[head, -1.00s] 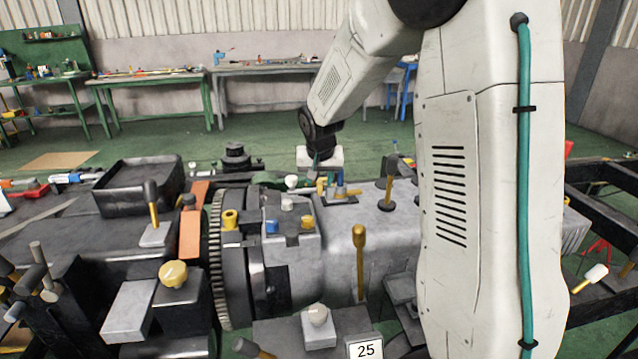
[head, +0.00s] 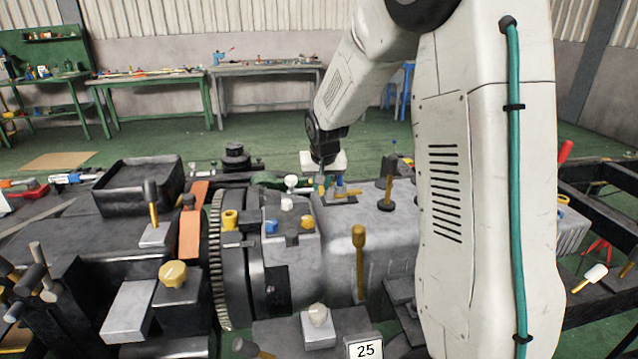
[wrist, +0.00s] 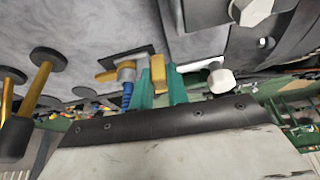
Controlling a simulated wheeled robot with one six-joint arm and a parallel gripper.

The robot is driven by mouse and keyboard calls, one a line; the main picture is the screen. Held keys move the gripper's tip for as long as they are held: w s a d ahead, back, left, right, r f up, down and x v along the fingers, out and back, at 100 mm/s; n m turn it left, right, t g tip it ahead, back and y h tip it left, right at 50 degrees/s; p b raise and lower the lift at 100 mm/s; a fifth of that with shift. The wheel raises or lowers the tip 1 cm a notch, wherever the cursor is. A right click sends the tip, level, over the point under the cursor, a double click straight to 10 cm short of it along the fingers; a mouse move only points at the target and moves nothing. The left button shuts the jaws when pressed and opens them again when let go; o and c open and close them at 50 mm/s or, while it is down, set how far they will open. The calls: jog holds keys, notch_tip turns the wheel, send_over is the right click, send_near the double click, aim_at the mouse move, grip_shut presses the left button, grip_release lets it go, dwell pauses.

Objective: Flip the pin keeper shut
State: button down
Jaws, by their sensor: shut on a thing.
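My gripper (wrist: 160,88) has teal fingers and is shut on a small yellow tab (wrist: 157,72), which I take to be the pin keeper's flap. In the head view my gripper (head: 321,183) is low over the grey housing, and its fingertips are small there. Next to the fingers in the wrist view stand a blue ribbed pin (wrist: 127,92) and a yellow piece (wrist: 106,76) on a dark plate (wrist: 126,56). The blue pin also shows in the head view (head: 340,185), just right of the fingers. How far the keeper is turned I cannot tell.
A white-knobbed lever (wrist: 221,81) stands close beside the fingers. Black-based yellow posts (wrist: 40,80) rise on the other side. In the head view a yellow-headed rod (head: 359,238) and a toothed ring (head: 217,260) are nearer me. The green floor behind is mostly clear.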

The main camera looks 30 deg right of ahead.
jog(key=shift+s+d+n, duration=0.1)
jog(key=shift+d+n, duration=0.05)
jog(key=shift+n, duration=0.15)
jog(key=c, duration=1.4)
grip_release()
jog(key=shift+o, duration=0.2)
jog(key=v, duration=0.7)
jog(key=shift+s+r, duration=0.15)
jog(key=shift+r, duration=0.2)
